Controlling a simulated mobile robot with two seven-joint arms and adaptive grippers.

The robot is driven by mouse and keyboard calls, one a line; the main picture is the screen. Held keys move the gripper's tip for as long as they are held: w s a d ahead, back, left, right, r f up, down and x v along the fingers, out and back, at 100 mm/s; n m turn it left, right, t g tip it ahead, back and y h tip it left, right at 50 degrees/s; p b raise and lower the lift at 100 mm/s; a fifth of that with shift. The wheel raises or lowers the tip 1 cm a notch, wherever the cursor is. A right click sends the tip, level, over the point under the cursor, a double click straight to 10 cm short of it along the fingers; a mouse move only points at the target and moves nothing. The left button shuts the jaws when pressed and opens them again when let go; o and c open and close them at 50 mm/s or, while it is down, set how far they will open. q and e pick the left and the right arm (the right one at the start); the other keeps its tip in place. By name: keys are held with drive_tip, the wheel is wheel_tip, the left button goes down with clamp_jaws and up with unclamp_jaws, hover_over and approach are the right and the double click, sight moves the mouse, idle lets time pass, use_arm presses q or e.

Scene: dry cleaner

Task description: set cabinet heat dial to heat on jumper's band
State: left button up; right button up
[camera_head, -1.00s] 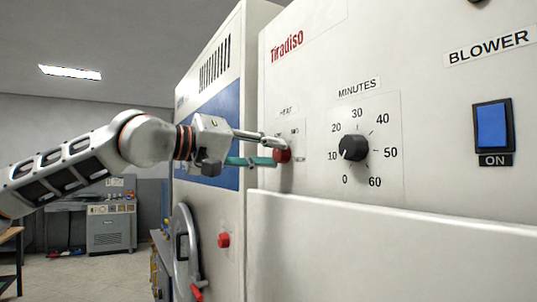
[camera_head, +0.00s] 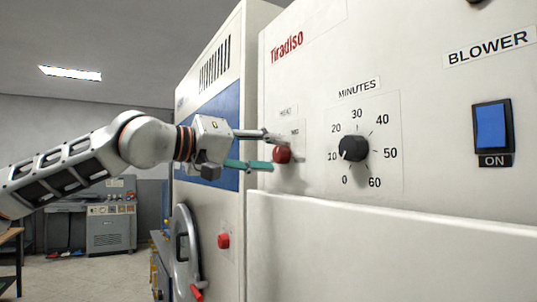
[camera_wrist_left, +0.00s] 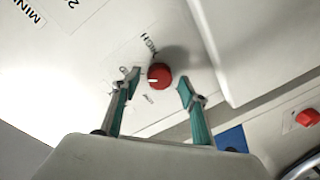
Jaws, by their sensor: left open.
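The round red heat dial (camera_head: 282,154) is on the white cabinet front under a small HEAT label; it also shows in the left wrist view (camera_wrist_left: 161,76). Its white mark points left in the wrist view, roughly toward the middle label, which is partly hidden by a fingertip. A label that looks like HIGH (camera_wrist_left: 150,43) and one like LOW (camera_wrist_left: 149,99) flank it. My left gripper (camera_head: 267,150) is open, its green-and-grey fingers on either side of the dial, apart from it; in the wrist view (camera_wrist_left: 159,82) gaps show. My right gripper is out of view. No jumper shows.
A black MINUTES dial (camera_head: 353,148) is right of the heat dial, with a blue BLOWER switch (camera_head: 492,126) farther right. A ledge (camera_head: 390,220) juts out below. A red knob (camera_head: 223,241) and round door (camera_head: 185,250) are at lower left.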

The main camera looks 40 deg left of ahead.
sight(277, 153)
use_arm(q)
drive_tip(key=shift+s, duration=0.1)
drive_tip(key=shift+v, duration=1.45)
drive_tip(key=v, duration=0.9)
